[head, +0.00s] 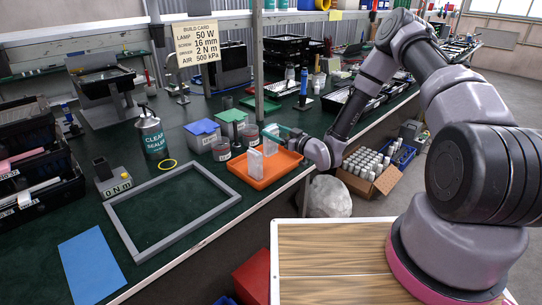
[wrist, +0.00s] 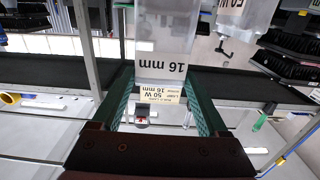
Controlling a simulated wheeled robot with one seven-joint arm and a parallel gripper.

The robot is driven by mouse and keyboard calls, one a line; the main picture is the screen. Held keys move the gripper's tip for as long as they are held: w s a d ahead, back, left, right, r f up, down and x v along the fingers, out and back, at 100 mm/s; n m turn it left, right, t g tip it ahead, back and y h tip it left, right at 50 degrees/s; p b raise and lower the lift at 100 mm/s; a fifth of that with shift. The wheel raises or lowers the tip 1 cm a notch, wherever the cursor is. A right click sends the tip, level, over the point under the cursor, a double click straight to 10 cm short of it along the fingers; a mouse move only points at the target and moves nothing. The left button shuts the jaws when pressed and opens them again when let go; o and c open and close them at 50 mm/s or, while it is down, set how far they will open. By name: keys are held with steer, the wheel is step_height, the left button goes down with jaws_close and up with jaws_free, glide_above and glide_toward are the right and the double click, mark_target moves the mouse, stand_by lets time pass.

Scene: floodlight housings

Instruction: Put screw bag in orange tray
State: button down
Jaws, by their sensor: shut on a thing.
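My gripper (head: 275,132) is over the orange tray (head: 259,184), its teal fingers shut on a clear screw bag (head: 270,146). In the wrist view, my gripper (wrist: 163,88) has this bag (wrist: 165,50) between its fingers, with a "16 mm" label. In the head view the bag hangs upright above the tray's far part; whether its bottom touches the tray is unclear. Another clear bag (head: 255,163) stands in the tray, to the left of the held one. A bag marked "50 W" (wrist: 240,20) shows at the wrist view's upper right.
Blue-lidded (head: 202,136) and green-lidded (head: 232,125) containers stand behind the tray. The build card (head: 198,43) reads 16 mm for the screw. A box of white bottles (head: 370,170) is right of the bench.

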mark_target(274, 147)
steer(key=shift+f, duration=3.4)
steer(key=shift+f, duration=0.15)
jaws_free()
